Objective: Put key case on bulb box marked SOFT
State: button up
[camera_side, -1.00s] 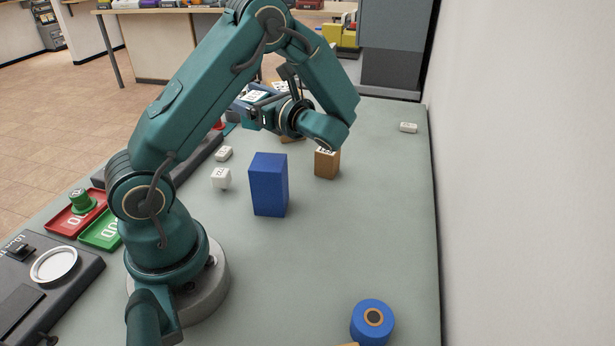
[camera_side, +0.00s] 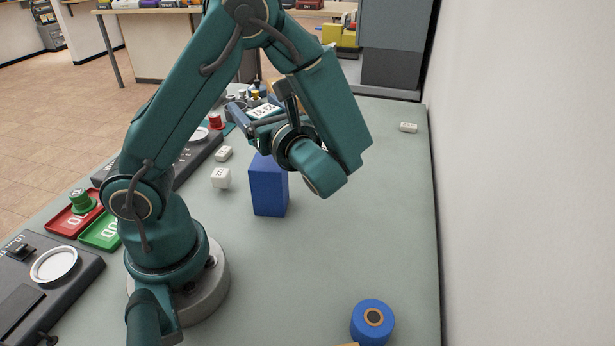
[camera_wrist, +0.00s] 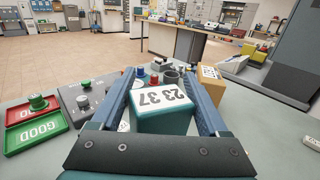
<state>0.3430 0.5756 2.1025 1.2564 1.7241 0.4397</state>
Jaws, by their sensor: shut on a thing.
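My gripper (camera_wrist: 164,78) is shut on a teal box with a white top printed 23 37 (camera_wrist: 163,98), which I take for the key case. The key case also shows in the side view (camera_side: 264,111), held above the table behind the blue box. A brown carton with a white label (camera_wrist: 208,73) stands just beyond my right finger in the wrist view. Its label is too small to read, so I cannot tell whether it is the bulb box marked SOFT.
A tall blue box (camera_side: 268,188) stands mid-table, close to my arm. White blocks (camera_side: 221,178) lie left of it, and a blue roll (camera_side: 372,322) sits at the front. Red (camera_side: 62,222) and green (camera_side: 97,233) trays are at left. The table's right side is mostly clear.

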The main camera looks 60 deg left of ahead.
jog(key=shift+f, duration=1.85)
jog(key=shift+f, duration=0.15)
jog(key=o, duration=1.3)
jog(key=shift+d, duration=0.3)
jog(key=d, duration=1.1)
jog(key=shift+d, duration=0.25)
